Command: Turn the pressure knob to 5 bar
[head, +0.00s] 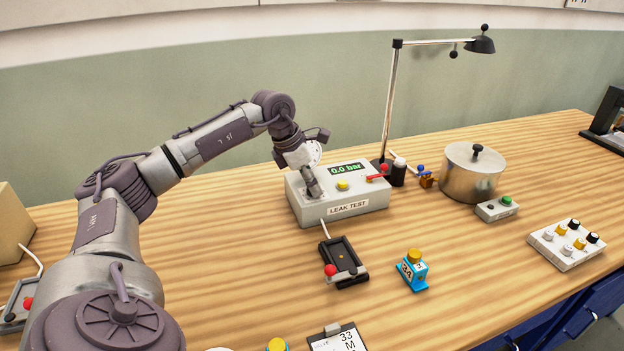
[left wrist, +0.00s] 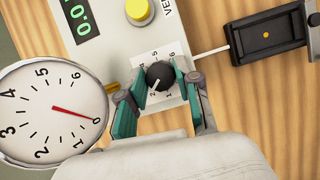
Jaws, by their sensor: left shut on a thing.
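The leak test box (head: 345,207) is light grey and stands on the wooden bench; its green display (head: 350,168) reads 0.0 bar. In the left wrist view the black pressure knob (left wrist: 160,76) sits on a white scale plate with printed numbers. My left gripper (left wrist: 158,85) is shut on the knob, one teal-padded finger at each side. The knob's white pointer line is near the low end of the scale. The round dial gauge (left wrist: 52,112) has its red needle at 0. In the head view my left gripper (head: 313,187) hides the knob. My right gripper is not in view.
A yellow button (head: 343,185) and a red lever (head: 377,174) are on the box. A black fixture (head: 343,262) with a red knob and a blue part (head: 412,269) stand in front. A lamp (head: 390,110) and metal pot (head: 472,172) stand to the right.

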